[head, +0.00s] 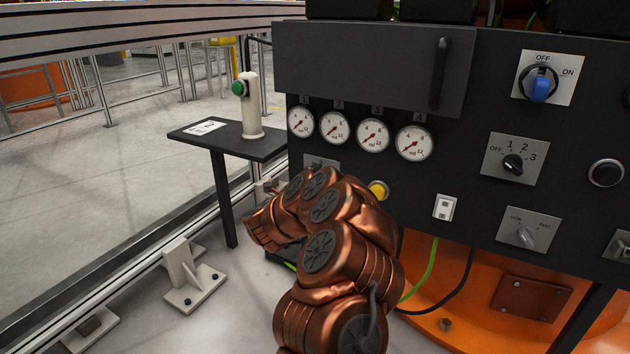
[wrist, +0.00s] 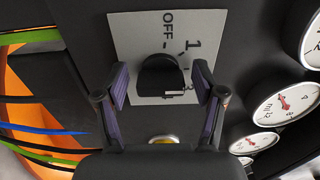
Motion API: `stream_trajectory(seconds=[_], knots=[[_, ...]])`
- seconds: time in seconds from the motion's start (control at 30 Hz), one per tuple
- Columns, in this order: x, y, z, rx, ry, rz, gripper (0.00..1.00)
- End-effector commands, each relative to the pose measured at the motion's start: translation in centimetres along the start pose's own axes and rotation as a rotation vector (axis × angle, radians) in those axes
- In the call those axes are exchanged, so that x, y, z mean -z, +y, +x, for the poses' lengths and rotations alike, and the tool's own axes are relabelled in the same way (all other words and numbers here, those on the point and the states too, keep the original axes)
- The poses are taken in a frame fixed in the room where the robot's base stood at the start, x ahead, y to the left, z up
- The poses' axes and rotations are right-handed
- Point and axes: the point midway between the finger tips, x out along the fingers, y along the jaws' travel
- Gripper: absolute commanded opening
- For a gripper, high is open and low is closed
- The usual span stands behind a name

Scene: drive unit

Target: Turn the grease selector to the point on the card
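In the wrist view, a black selector knob (wrist: 160,75) sits on a light grey plate (wrist: 125,30) marked OFF and 1. Other marks are partly hidden. I cannot tell which mark the knob points to. My gripper (wrist: 161,82) is open, one finger on each side of the knob, with gaps between; nothing is held. In the head view this plate (head: 318,161) shows only as a sliver under the gauges, behind my arm; my gripper is hidden there. A white card (head: 203,128) lies on the small dark side table (head: 240,148); its print is too small to read.
Several gauges (head: 335,127) sit above the plate. A yellow button (head: 378,190) is near it, also in the wrist view (wrist: 164,139). Another OFF-1-2-3 selector (head: 513,164) and a blue switch (head: 539,85) are at right.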

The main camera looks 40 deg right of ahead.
Motion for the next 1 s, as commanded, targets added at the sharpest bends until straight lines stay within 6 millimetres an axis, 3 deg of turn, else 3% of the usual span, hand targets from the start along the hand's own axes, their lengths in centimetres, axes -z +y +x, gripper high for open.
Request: stream_trajectory(seconds=[0.47, 1.0], knots=[[-0.1, 0.0, -1.1, 0.000, -0.002, 0.000, 0.73], [-0.1, -0.1, -10.0, 0.000, -0.004, 0.001, 0.73]])
